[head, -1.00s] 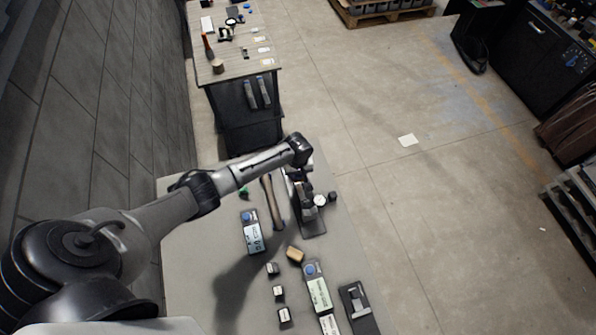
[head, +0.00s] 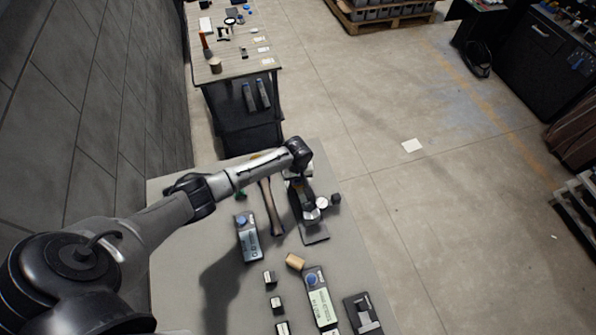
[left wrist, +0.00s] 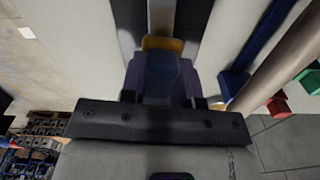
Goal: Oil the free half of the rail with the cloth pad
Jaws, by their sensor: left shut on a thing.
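My left gripper (head: 311,212) is at the end of the arm reaching over the grey table (head: 190,255) in the head view. It points down over a long dark base (head: 316,238). In the left wrist view the gripper (left wrist: 162,84) is shut on a blue block (left wrist: 160,72) with a yellow-orange edge (left wrist: 163,43), which looks like the cloth pad. Beyond it runs a pale strip (left wrist: 162,17) between dark sides, seemingly the rail. The gripper hides much of the rail, and whether the pad touches it is unclear. My right gripper is not in view.
A long-handled tool (head: 271,208) lies left of the dark base. A blue-topped device (head: 247,240), a tan block (head: 295,261), several small dark blocks and another labelled device (head: 319,300) stand nearer. The table's left part is mostly clear.

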